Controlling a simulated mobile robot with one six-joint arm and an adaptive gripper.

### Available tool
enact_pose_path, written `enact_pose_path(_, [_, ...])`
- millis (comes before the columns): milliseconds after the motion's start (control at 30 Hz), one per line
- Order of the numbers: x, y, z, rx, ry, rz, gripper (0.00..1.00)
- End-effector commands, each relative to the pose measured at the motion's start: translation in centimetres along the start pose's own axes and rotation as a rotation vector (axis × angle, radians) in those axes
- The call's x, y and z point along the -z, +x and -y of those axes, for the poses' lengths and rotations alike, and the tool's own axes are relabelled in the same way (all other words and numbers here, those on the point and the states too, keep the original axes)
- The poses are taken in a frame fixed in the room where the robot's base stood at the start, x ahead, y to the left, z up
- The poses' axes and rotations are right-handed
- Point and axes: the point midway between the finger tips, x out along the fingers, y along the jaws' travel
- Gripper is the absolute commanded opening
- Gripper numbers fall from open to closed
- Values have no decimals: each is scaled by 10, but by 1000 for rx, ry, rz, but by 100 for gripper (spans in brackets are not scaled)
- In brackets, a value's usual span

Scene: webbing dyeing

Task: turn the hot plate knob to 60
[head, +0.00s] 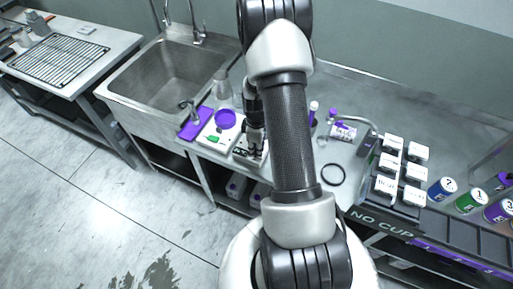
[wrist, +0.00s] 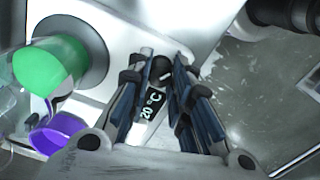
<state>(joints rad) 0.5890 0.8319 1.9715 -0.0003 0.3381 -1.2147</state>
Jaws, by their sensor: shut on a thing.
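The hot plate (wrist: 118,28) has a white body in the wrist view, with a dark round plate at the left. Its dark knob (wrist: 161,68) sits between the fingertips of my gripper (wrist: 160,70), which is shut on it. A small dark display (wrist: 152,105) just below the knob reads 20 °C. In the head view my gripper (head: 250,152) is down at the hot plate on the counter, and my arm hides part of it. The knob cannot be made out there.
A vessel with green contents (wrist: 48,66) stands over the plate, near a purple cup (wrist: 60,134). In the head view, a white device with a purple dish (head: 225,119) and a flask (head: 222,86) are close by. A sink (head: 172,75) is left; white boxes (head: 387,164) are right.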

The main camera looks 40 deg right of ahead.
Motion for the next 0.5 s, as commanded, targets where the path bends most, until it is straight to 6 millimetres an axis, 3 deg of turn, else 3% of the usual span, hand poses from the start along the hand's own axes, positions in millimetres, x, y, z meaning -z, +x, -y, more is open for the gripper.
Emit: enact_pose_path(500, [0, 1, 0, 0, 365, 0, 0])
